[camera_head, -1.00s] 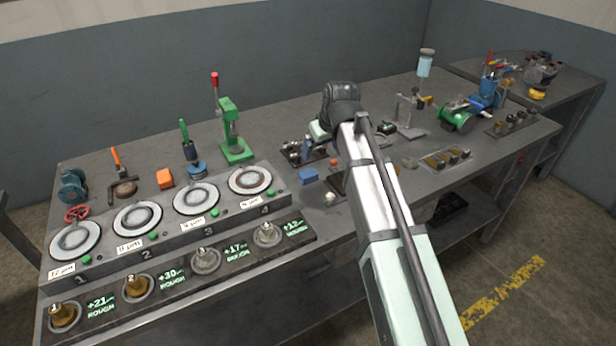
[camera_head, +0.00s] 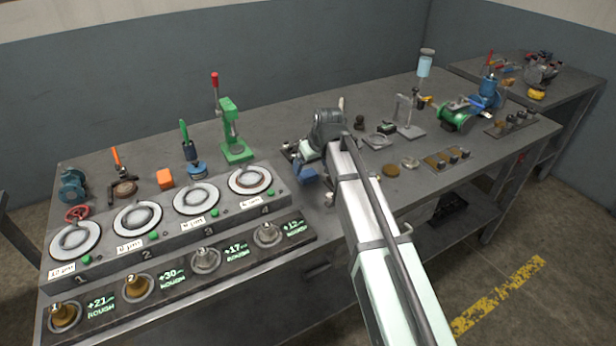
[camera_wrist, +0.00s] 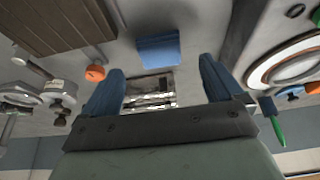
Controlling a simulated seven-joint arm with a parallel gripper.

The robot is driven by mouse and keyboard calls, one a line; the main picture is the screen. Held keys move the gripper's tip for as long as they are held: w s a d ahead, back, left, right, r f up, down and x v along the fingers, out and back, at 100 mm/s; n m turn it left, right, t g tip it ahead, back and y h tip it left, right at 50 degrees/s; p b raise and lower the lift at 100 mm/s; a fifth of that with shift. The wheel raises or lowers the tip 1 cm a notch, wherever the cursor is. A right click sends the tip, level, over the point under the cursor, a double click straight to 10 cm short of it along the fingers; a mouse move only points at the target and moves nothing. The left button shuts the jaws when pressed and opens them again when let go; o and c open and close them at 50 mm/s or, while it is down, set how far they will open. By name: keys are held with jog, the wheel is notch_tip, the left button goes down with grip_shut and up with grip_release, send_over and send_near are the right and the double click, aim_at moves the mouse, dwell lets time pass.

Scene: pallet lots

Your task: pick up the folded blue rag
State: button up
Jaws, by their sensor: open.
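The folded blue rag (camera_wrist: 158,50) lies flat on the grey bench top in the wrist view, a small blue block shape. My gripper (camera_wrist: 160,78) is open, with its two blue fingers spread wide and nothing between the tips. The rag is beyond the fingertips, roughly centred between them and apart from both. In the head view my gripper (camera_head: 304,167) hangs over the bench right of plate 4. The rag (camera_head: 309,181) is partly hidden there by a blue finger, and the two are hard to tell apart.
The plate station (camera_head: 222,212) with numbered round plates stands left of the rag. A green press (camera_head: 236,150) is behind it. In the wrist view an orange knob (camera_wrist: 95,73) and a brown slatted block (camera_wrist: 55,22) are left of the rag. A metal tray (camera_wrist: 150,92) shows between the fingers.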

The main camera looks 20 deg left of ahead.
aim_at(308, 174)
jog(key=x, duration=0.4)
jog(key=shift+a+f, duration=0.1)
jog(key=shift+f, duration=0.3)
jog(key=c, duration=1.1)
jog(key=shift+r, duration=0.15)
notch_tip(308, 174, up, 10)
jog(key=shift+f, duration=0.15)
